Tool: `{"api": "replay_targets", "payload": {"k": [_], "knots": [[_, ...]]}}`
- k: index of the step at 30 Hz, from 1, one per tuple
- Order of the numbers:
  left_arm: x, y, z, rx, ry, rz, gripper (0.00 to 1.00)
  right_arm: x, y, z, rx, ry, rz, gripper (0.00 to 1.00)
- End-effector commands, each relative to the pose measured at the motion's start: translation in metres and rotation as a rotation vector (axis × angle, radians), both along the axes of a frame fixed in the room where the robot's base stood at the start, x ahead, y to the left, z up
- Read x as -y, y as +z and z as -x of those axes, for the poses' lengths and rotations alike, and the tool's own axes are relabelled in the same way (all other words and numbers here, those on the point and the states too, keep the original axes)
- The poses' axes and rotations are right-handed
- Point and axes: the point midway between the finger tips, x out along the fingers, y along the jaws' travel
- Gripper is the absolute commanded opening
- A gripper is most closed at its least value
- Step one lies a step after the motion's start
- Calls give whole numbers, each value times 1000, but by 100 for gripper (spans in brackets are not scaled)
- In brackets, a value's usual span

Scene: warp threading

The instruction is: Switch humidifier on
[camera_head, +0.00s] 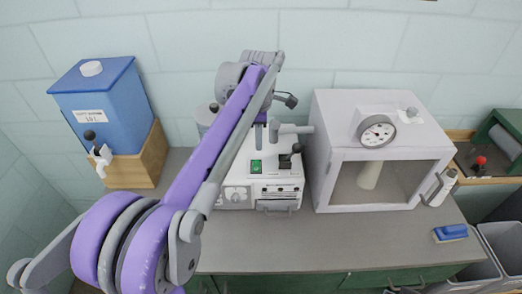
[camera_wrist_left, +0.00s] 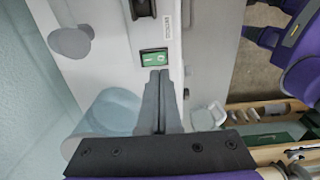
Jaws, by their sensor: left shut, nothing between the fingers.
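The humidifier is a white box-shaped machine (camera_head: 237,192) on the counter in the middle of the head view. A green rocker switch (camera_head: 256,166) sits on its top; it also shows in the left wrist view (camera_wrist_left: 154,57). My left gripper (camera_wrist_left: 160,74) is shut and empty, its fingertips right at the near edge of the switch in that view. I cannot tell whether they touch it. In the head view my left arm reaches over the machine and hides part of its back, and the gripper (camera_head: 259,150) points down by the switch. My right gripper is not in view.
A white cabinet with an open-looking front (camera_head: 318,175) and a gauge (camera_head: 377,131) stands close to the machine's right. A blue tank (camera_head: 112,100) on a wooden stand is at the left. A blue brush (camera_head: 450,233) lies at the right. The counter front (camera_head: 330,240) is clear.

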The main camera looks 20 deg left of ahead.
Motion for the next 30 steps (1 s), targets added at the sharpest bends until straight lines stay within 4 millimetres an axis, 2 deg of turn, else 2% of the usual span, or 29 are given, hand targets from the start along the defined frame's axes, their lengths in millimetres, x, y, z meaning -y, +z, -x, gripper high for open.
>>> {"api": "replay_targets", "payload": {"k": [6, 12, 30], "knots": [[3, 44, 7, -3, 1, -1, 0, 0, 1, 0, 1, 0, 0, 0], [5, 66, 10, -4, 0, -1, 0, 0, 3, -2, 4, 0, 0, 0], [5, 70, 11, -4, -2, -1, 0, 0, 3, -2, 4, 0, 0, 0]]}}
